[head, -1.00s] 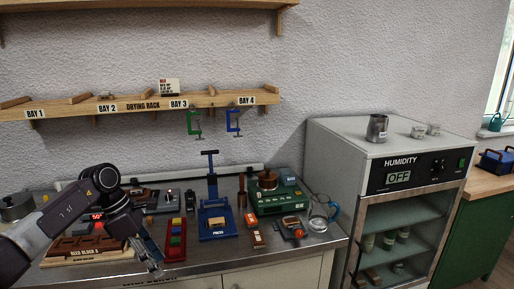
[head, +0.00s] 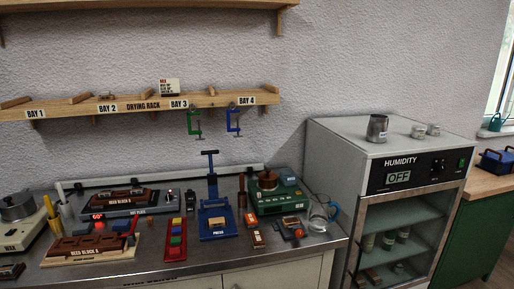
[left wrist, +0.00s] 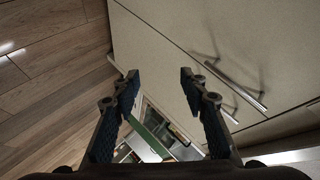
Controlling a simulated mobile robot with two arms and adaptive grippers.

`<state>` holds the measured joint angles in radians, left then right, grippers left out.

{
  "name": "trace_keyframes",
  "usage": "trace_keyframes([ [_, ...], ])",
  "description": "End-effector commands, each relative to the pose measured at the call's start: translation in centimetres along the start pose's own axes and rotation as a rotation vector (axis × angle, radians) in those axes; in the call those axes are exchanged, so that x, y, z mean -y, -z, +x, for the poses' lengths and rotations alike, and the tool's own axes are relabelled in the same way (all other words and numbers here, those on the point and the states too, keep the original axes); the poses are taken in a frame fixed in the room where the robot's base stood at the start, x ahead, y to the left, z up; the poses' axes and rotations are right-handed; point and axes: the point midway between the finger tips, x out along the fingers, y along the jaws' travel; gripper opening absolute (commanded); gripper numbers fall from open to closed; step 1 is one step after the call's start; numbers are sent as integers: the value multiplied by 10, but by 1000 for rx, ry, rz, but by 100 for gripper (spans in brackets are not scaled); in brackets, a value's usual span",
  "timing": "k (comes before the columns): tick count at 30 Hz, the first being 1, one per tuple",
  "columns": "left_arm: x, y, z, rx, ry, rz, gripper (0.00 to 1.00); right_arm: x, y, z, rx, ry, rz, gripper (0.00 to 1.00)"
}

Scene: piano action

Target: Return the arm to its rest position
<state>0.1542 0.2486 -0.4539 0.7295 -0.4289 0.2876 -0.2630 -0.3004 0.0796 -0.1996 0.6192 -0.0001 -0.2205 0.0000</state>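My left gripper (left wrist: 158,85) shows in the left wrist view. Its two fingers are spread apart with nothing between them. Beyond the fingers are a pale cabinet front with a metal bar handle, the wooden floor and a green thing low down. My left arm is out of the head view. My right gripper is in neither view.
The metal bench (head: 200,262) holds a reed block board (head: 95,250), a hot plate (head: 120,203), a blue press (head: 217,222), a green device (head: 277,193) and a glass jug (head: 320,217). A humidity cabinet (head: 345,150) stands at right. The drying rack (head: 60,109) hangs above.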

Motion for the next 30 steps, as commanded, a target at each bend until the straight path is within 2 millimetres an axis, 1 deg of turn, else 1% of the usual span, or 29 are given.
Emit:
trace_keyframes([
  [1,-36,-20,-12,68,-32,-95,40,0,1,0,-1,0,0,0],
  [2,-54,-31,-19,109,-49,-151,40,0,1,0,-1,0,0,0],
  [3,-79,-46,-30,165,-70,-222,40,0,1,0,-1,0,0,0],
  [5,-118,-65,-49,248,-104,-324,40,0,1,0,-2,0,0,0],
  [6,-142,-76,-63,303,-124,-390,40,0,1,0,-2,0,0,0],
  [8,-180,-91,-85,383,-156,-485,40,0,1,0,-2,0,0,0],
  [9,-205,-99,-101,438,-177,-544,40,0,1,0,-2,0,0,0],
  [11,-242,-110,-127,520,-207,-633,40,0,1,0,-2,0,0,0],
  [12,-266,-115,-145,573,-227,-689,40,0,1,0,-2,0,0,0],
  [14,-299,-122,-171,650,-253,-767,40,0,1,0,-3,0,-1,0],
  [15,-320,-124,-188,698,-270,-816,40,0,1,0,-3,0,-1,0],
  [18,-361,-126,-226,798,-303,-912,40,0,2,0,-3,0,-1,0],
  [21,-387,-126,-252,868,-324,-977,40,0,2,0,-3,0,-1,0],
  [24,-402,-125,-266,905,-336,-1011,40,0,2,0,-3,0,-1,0],
  [27,-406,-125,-270,917,-339,-1022,40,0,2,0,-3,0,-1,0],
  [30,-405,-125,-270,917,-339,-1022,40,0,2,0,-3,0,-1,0],
])
